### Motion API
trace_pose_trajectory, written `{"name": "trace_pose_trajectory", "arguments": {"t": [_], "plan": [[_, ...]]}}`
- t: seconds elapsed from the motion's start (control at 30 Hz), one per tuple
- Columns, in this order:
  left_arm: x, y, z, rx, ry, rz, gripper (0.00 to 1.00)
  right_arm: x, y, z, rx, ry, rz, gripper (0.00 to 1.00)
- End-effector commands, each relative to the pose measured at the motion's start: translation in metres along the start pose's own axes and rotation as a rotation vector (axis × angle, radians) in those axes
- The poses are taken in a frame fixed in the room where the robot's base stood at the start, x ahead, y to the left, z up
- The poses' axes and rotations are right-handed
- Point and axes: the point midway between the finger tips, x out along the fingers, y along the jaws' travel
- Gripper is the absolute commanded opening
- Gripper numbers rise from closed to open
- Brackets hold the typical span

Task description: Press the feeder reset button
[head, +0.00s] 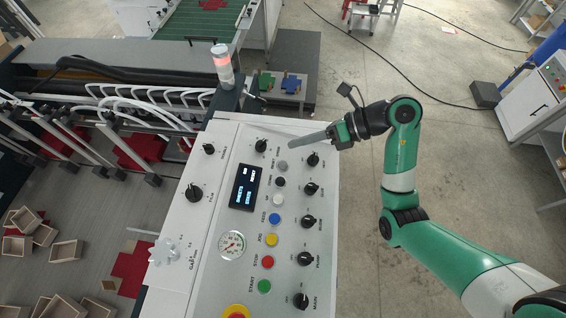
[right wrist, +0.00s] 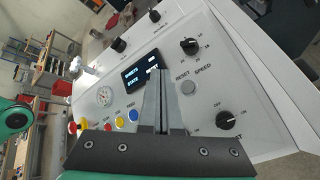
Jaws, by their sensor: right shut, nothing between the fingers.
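The control panel (head: 215,180) has a column of coloured push buttons. The grey button (head: 281,166) is at its far end; in the right wrist view the grey button (right wrist: 188,88) sits beside a label reading RESET. My right gripper (head: 292,145) is shut and empty, its long fingers pointing left over the far right part of the panel, just beyond the grey button in the head view. In the right wrist view its closed fingers (right wrist: 161,80) lie left of the grey button. I cannot tell how high the tips are above the panel. My left gripper is not in view.
Below the grey button are black (head: 279,182), white (head: 277,200), blue (head: 274,218), yellow (head: 271,240), red (head: 267,262) and green (head: 264,286) buttons. Knobs line the right side, and a display (head: 245,187) is at left. A signal lamp (head: 221,62) stands behind the panel.

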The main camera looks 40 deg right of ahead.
Motion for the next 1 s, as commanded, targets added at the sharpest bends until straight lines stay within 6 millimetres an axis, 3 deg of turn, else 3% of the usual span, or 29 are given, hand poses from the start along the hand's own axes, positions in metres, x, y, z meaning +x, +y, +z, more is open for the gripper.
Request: {"name": "trace_pose_trajectory", "arguments": {"t": [0.27,0.6,1.0], "plan": [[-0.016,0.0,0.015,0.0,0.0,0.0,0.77,0.014,-0.011,-0.011,-0.001,0.0,0.001,0.0],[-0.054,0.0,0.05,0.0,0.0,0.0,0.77,0.048,-0.036,-0.036,-0.001,0.0,0.001,0.0],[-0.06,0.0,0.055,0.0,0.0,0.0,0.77,0.062,-0.044,-0.044,-0.001,-0.001,0.001,0.0]]}}
